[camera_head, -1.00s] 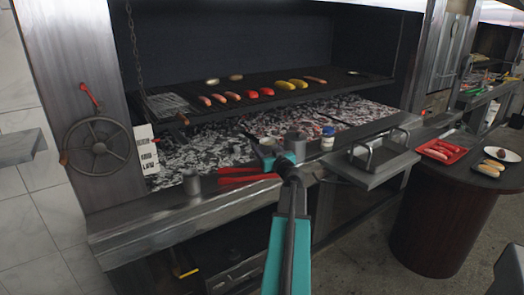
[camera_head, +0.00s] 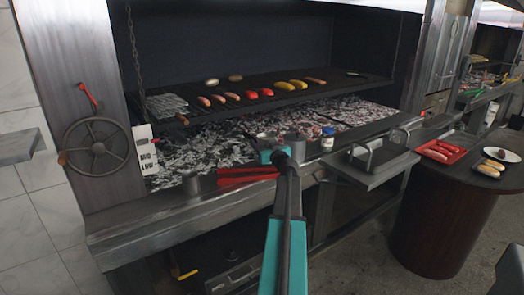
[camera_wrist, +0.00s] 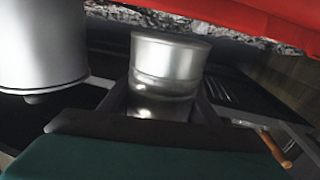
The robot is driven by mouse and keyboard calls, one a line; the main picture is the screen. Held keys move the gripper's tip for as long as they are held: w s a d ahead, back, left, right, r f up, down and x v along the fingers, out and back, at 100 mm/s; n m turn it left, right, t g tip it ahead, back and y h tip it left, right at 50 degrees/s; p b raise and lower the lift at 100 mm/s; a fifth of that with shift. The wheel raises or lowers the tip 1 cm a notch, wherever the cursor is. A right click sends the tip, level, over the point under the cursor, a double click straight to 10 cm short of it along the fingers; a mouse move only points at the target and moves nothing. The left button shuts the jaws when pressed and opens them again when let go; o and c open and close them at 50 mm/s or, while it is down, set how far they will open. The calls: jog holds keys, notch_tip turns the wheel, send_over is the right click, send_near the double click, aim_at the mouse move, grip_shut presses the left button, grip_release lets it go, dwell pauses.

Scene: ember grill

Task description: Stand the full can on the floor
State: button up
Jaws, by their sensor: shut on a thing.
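A plain silvery metal can (camera_wrist: 168,65) stands between the dark fingers of my gripper (camera_wrist: 165,108) in the wrist view. The gripper is shut on it, and the can's lower part is partly hidden by the gripper. In the head view my teal gripper (camera_head: 273,156) is at the grill's front ledge, with a grey metal can (camera_head: 294,146) close beside it. I cannot tell whether this is the held one. Another grey can (camera_head: 192,184) stands further left on the ledge. A larger grey cylinder (camera_wrist: 40,42) shows at the left in the wrist view. Fullness cannot be seen.
A white jar (camera_head: 328,140) and a metal tray with handles (camera_head: 376,158) are to the right. Glowing coals (camera_head: 205,150) lie behind the ledge. Bare floor (camera_head: 365,255) shows at lower right.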

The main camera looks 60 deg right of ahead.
jog(key=shift+w+d+f+b, duration=0.15)
jog(key=shift+f+b, duration=0.15)
jog(key=shift+f, duration=0.55)
jog(key=shift+w+d+f+b, duration=0.15)
jog(key=shift+f+b, duration=0.15)
jog(key=shift+f, duration=0.55)
jog(key=shift+f, duration=0.1)
jog(key=o, duration=1.4)
jog(key=shift+f, duration=0.1)
jog(key=shift+s+a, duration=0.4)
jog(key=shift+s, duration=0.15)
jog(key=shift+p+v, duration=0.5)
jog(key=shift+v, duration=4.8)
jog(key=shift+o, duration=0.4)
